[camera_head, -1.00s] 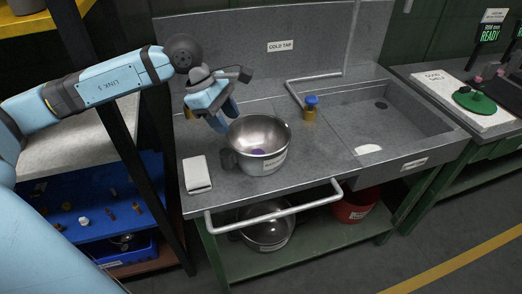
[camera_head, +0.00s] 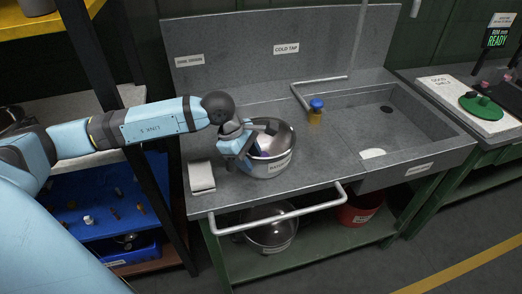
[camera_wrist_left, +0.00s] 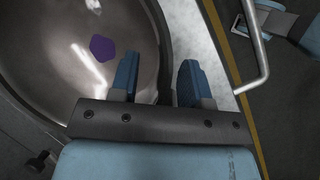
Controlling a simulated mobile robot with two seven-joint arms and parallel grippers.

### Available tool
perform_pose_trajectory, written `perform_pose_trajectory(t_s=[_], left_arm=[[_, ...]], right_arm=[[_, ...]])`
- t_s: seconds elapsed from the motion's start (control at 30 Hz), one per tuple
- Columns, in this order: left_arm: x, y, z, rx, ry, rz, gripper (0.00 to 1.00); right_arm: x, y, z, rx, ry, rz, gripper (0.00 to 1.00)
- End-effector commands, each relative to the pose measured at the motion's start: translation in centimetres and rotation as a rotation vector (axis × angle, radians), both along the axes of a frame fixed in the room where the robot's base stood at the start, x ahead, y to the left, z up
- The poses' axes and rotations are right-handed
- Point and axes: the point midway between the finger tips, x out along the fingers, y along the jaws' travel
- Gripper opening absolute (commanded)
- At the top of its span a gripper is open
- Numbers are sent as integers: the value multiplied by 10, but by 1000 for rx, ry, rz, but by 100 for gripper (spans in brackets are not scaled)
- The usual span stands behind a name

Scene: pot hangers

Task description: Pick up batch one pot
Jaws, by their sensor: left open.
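A steel pot (camera_head: 277,166) with a small unreadable label stands upright on the grey sink counter. A purple patch shows on its inner floor in the left wrist view (camera_wrist_left: 102,48). My left gripper (camera_head: 249,157) is at the left side of the pot and covers part of its rim in the head view. In the left wrist view the fingers (camera_wrist_left: 158,78) are apart. One finger is over the inside of the pot (camera_wrist_left: 60,55) and the other is outside, with the rim running between them. I cannot tell whether they touch the wall. My right gripper is not in view.
A pale folded cloth or block (camera_head: 201,178) lies left of the pot. A blue-topped yellow item (camera_head: 316,108) stands right of it, before the sink basin (camera_head: 420,125). A rail (camera_head: 275,217) runs along the front. Another pot (camera_head: 269,234) and a red bucket (camera_head: 358,211) are below.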

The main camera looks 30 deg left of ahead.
Motion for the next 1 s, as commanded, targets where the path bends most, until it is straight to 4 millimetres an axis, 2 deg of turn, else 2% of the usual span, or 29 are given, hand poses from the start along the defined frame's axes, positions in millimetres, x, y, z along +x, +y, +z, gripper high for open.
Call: perform_pose_trajectory(t_s=[0.1, 0.27, 0.3, 0.47, 0.5, 1.0], left_arm=[[2, -3, -9, 1, 1, 0, 43], [2, -3, -9, 1, 0, 0, 43], [2, -3, -9, 1, 0, 0, 38], [2, -3, -9, 1, 1, 1, 2], [2, -3, -9, 1, 1, 1, 0], [2, -3, -9, 0, 0, 1, 0]], right_arm=[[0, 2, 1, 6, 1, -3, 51], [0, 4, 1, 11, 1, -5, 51], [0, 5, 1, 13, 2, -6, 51], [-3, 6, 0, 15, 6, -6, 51], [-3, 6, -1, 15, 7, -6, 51], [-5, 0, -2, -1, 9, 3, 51]])
